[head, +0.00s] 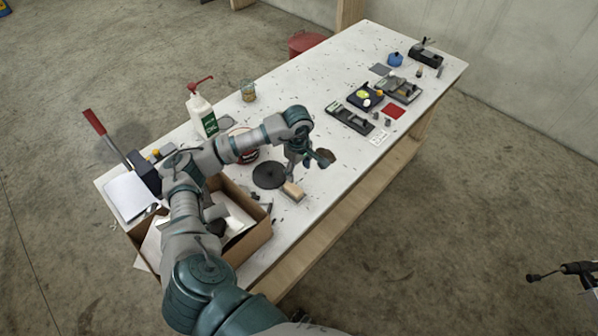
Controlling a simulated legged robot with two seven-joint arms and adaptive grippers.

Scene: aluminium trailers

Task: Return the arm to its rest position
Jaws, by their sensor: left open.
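My left arm reaches in from the bottom and extends over the white workbench (300,88). My left gripper (305,172) is open and hangs above the bench, near a dark round disc (268,176) and a small tan block (292,191). A brownish round item shows just beside its fingers. I see nothing held between the fingers, though they are small in this view. A dark gripper-like part (563,271) shows at the lower right edge, off the bench; it looks like my right one, and its jaw state is unclear.
An open cardboard box (262,235) stands under my forearm. A white pump bottle (201,115), a glass jar (248,92) and a red-handled lever tool (95,122) stand at the back and left. Several dark tools, including a black fixture (350,118), lie on the right half. A red stool (306,42) is behind.

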